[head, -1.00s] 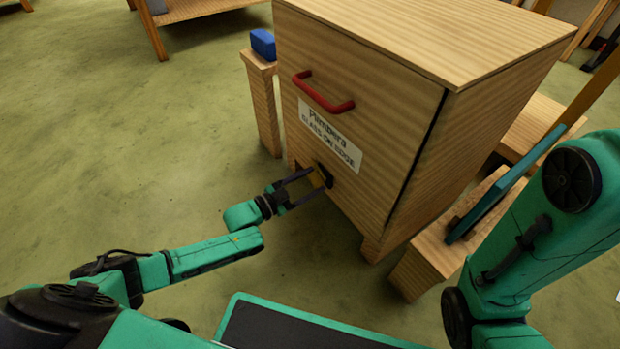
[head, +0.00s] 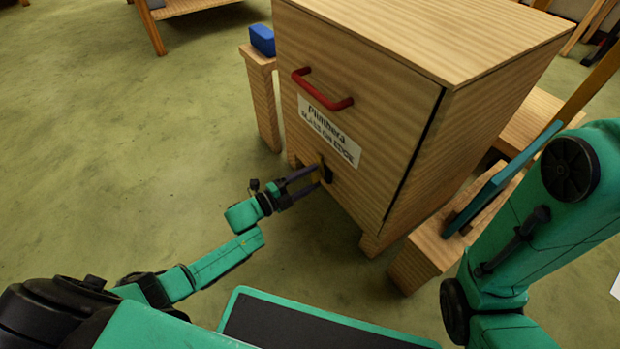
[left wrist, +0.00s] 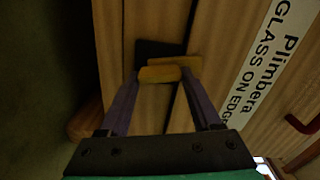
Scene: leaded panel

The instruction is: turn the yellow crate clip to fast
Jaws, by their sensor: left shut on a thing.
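The yellow clip (head: 317,174) is low on the front of the wooden crate (head: 395,200), below its label, beside a small dark plate (head: 328,173). My left gripper (head: 312,178) reaches it from the left and is shut on it. In the left wrist view the clip (left wrist: 168,73) sits between the two fingertips, with the dark plate (left wrist: 150,48) behind it. The fingers partly cover the clip in the head view, and I cannot tell its exact turn. My right arm comes in at the right, but its gripper is out of view.
The crate front has a red handle (head: 320,92) and a white label (head: 329,131). A blue block (head: 262,40) stands on a wooden post (head: 265,105) to the left. A teal panel (head: 505,180) stands by a low wooden block (head: 425,255) at right. The left floor is clear.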

